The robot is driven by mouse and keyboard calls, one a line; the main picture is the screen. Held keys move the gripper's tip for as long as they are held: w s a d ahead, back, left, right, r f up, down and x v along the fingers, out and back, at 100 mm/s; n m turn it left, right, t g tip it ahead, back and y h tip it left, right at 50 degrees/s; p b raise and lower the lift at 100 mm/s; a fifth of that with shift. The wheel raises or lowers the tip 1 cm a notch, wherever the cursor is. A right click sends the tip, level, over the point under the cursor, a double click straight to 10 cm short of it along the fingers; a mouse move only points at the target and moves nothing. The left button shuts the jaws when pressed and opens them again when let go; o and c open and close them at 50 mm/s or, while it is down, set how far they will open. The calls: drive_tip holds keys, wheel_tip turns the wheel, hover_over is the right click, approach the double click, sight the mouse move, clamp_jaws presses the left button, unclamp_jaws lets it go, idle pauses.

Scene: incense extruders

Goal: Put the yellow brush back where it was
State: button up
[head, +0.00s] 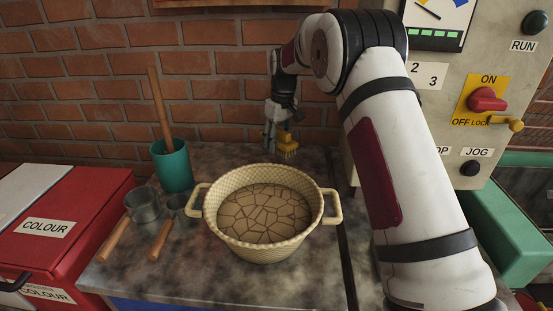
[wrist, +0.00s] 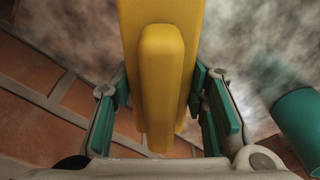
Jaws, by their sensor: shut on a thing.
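The yellow brush (head: 286,143) is in my gripper (head: 279,118) at the back of the mottled worktop, behind the cream basket. Its bristle end points down. I cannot tell whether the bristles touch the worktop or hang just above it. In the wrist view the yellow brush body (wrist: 161,75) stands between the green-padded fingers of my gripper (wrist: 162,105), which are shut on it. The bristles do not show in that view.
The cream basket (head: 263,245) of cracked brown material fills the middle of the worktop (head: 190,281). A teal pot (head: 174,168) with a wooden stick and two wooden-handled metal cups (head: 143,205) stand left. A red COLOUR bin (head: 80,220) is far left. A control panel (head: 450,120) stands right.

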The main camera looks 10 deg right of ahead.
sight(281, 130)
drive_tip(key=shift+f, duration=3.2)
drive_tip(key=shift+f, duration=0.15)
drive_tip(key=o, duration=1.1)
drive_tip(key=r, duration=0.4)
drive_tip(key=s+r, duration=0.1)
drive_tip(key=r, duration=0.7)
drive_tip(key=shift+s+d+r+p, duration=0.2)
drive_tip(key=shift+d+p, duration=0.1)
drive_tip(key=shift+d, duration=0.1)
